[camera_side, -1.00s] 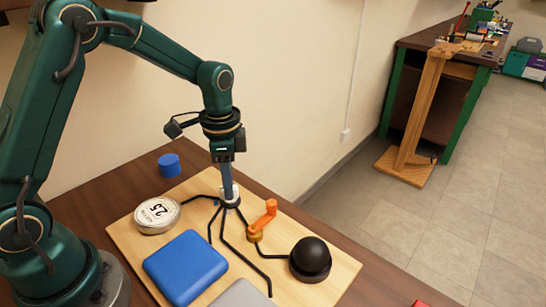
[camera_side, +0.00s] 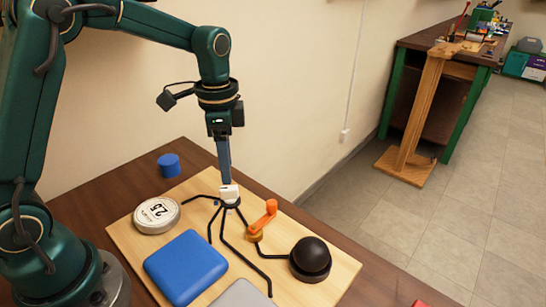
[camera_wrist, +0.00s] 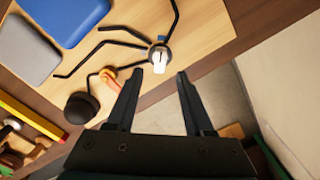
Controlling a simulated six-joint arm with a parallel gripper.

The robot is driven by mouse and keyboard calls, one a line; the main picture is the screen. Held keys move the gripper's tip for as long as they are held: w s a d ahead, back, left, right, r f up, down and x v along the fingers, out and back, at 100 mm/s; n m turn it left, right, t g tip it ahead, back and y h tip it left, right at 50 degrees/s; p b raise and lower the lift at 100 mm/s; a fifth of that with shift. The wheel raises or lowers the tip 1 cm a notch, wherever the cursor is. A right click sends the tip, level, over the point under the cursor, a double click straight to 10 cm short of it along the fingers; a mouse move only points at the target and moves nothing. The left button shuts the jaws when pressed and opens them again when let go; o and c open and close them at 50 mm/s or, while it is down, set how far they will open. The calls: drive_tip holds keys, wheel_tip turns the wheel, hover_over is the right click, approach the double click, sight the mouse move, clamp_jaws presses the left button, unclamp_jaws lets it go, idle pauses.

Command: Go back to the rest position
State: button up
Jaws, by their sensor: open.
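My gripper (camera_side: 225,176) is above the wooden board, fingers pointing down, just over a small white piece (camera_side: 229,192). The white piece sits on the hub of the black multi-legged frame (camera_side: 224,226). In the wrist view my gripper (camera_wrist: 167,82) shows two dark fingers spread apart with nothing between them. The white piece (camera_wrist: 160,57) stands beyond the fingertips there, apart from them.
The board (camera_side: 125,235) also carries a round tin (camera_side: 157,215), a blue pad (camera_side: 186,266), a grey pad (camera_side: 242,294), an orange crank (camera_side: 264,218) and a black dome (camera_side: 311,256). A blue cylinder (camera_side: 169,165) stands behind it. Space above is clear; a wall is behind.

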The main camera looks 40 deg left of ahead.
drive_tip(key=shift+w+r, duration=0.1)
drive_tip(key=shift+r, duration=0.25)
drive_tip(key=s+d+r+n+t, duration=0.2)
drive_tip(key=s+r+t, duration=0.2)
drive_tip(key=s+r, duration=0.4)
drive_tip(key=s+d+f+n+t, duration=0.1)
drive_tip(key=s+f+n, duration=0.1)
drive_tip(key=s+n, duration=0.4)
drive_tip(key=shift+s+t, duration=0.3)
drive_tip(key=shift+s, duration=0.15)
